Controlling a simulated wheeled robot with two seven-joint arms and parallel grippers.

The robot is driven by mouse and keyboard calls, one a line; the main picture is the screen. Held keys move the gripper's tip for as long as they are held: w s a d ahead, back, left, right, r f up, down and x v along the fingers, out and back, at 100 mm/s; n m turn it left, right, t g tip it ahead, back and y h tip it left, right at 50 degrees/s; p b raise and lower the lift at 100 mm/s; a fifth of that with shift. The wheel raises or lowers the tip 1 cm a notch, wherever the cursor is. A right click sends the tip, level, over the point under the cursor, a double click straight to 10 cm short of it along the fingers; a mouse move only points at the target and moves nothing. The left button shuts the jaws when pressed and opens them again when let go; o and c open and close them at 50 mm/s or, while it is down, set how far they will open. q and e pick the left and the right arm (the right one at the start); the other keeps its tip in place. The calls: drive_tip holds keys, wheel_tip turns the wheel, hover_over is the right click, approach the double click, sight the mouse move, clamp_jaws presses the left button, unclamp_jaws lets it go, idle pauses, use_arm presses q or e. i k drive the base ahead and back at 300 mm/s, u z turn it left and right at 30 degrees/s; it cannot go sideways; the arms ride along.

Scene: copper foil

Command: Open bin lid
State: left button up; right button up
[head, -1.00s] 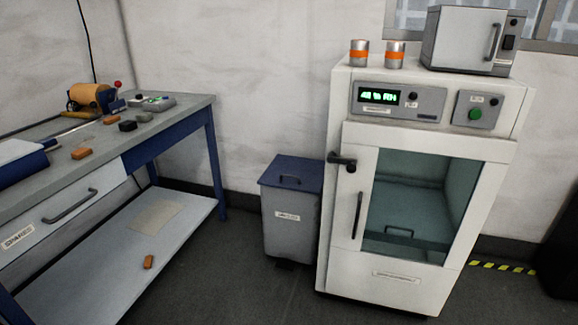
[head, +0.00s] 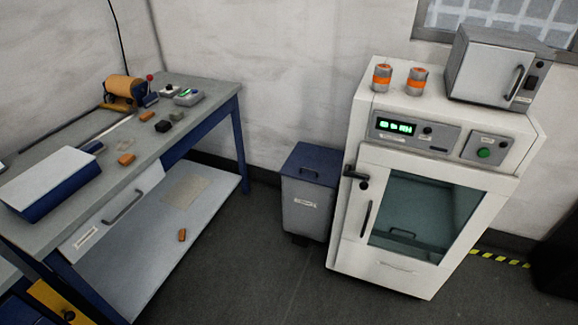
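The bin (head: 305,211) is a grey box with a white label on its front, standing on the floor between the workbench and the white cabinet. Neither of my grippers shows in the head view.
The white cabinet (head: 395,270) with a glass door stands close to the bin's right, with two orange-banded cans (head: 382,77) and a grey box oven (head: 487,66) on top. A blue-legged workbench (head: 222,94) with a lower shelf (head: 212,203) is at left. Dark floor (head: 245,275) is free in front.

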sight(309, 163)
drive_tip(key=u, duration=0.65)
drive_tip(key=i, duration=1.65)
drive_tip(key=z, duration=0.55)
drive_tip(key=i, duration=1.15)
drive_tip(key=z, duration=0.85)
